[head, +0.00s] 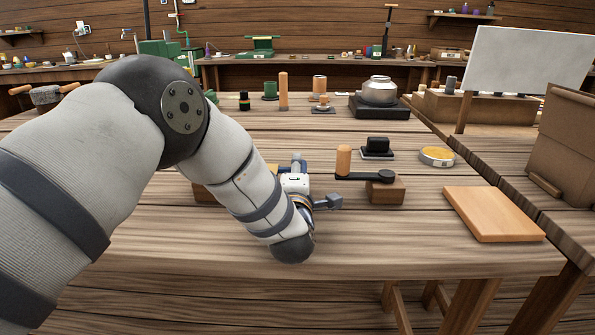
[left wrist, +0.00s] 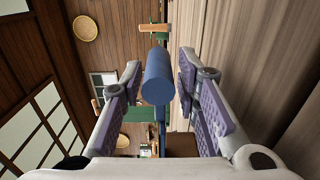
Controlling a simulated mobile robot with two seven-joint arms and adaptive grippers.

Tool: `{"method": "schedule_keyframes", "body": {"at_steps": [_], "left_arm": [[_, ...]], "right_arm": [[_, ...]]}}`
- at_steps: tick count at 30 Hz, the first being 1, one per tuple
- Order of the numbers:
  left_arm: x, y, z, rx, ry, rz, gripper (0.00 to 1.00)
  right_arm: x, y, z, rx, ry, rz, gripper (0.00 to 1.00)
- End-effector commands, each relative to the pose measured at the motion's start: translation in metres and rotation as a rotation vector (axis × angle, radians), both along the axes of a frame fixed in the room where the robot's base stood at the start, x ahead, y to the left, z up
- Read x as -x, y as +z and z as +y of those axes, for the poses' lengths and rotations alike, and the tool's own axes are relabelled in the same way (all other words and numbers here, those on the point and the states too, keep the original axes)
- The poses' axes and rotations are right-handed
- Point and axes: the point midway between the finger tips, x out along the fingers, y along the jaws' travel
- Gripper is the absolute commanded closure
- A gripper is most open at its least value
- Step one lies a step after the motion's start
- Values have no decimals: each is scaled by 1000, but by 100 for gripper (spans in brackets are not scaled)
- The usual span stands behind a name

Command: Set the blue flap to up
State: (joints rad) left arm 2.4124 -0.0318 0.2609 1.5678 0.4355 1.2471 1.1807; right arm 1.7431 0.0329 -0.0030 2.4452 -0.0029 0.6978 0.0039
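A blue cylinder (left wrist: 158,82), which looks like part of the blue flap, shows in the left wrist view between the fingers of my left gripper (left wrist: 160,72). The fingers are apart, with a visible gap on each side of the cylinder. In the head view my left gripper (head: 298,180) is low over the table beside a wooden block (head: 203,194). My own arm hides much of that block and most of the flap, so I cannot tell the flap's position. My right gripper is in neither view.
A black crank with a wooden handle (head: 343,160) sits on another block (head: 385,191) to the right. A black switch (head: 377,147), a yellow-topped round tin (head: 436,156) and a wooden board (head: 492,213) lie farther right. The table front (head: 400,245) is clear.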

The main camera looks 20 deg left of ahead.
Motion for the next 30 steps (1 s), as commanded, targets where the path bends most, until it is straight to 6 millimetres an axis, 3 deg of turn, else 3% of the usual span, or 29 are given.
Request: {"method": "schedule_keyframes", "body": {"at_steps": [9, 13, 14, 23, 30], "left_arm": [[-6, 1, 2, 0, -1, -1, 71], [-6, 1, 1, 0, -1, -1, 98], [-6, 1, 1, 0, -1, -1, 100], [-6, 3, 2, 10, 0, -4, 100], [-11, 17, 2, 104, 0, -33, 100]], "right_arm": [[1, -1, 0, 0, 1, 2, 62], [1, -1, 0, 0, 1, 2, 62], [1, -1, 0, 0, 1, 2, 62], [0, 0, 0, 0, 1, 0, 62], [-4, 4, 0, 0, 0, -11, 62]]}}
